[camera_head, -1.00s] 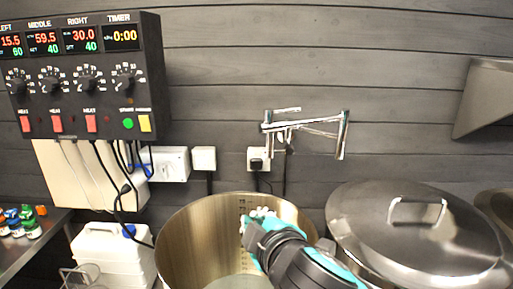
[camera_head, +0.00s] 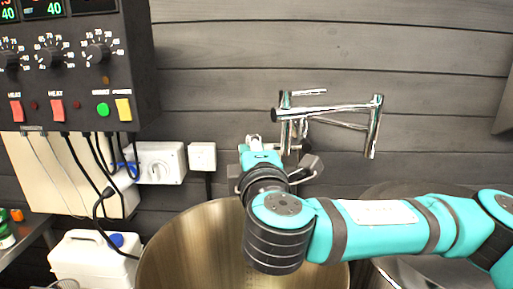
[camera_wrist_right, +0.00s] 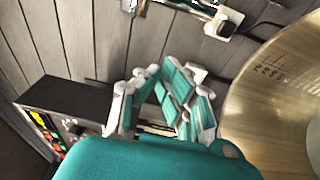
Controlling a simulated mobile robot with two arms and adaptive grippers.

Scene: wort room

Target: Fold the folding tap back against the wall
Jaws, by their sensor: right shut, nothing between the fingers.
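The folding tap (camera_head: 330,113) is a chrome, jointed pot-filler arm mounted on the grey plank wall. In the head view, its arms extend to the right from the mount and end in a slanted upright spout piece. Part of it shows at the top edge of the right wrist view (camera_wrist_right: 190,6). My right gripper (camera_head: 262,150) is just left of and below the tap's left end in the head view, partly hidden by its own wrist. It is shut and empty, and whether it touches the tap cannot be told. My left gripper is not in view.
A large steel pot (camera_head: 200,250) stands open below my arm. A lidded pot (camera_head: 420,275) is at the right, partly covered by my arm. A control box (camera_head: 75,70) with cables hangs at the left. A white socket (camera_head: 202,157) and a white jug (camera_head: 92,258) are nearby.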

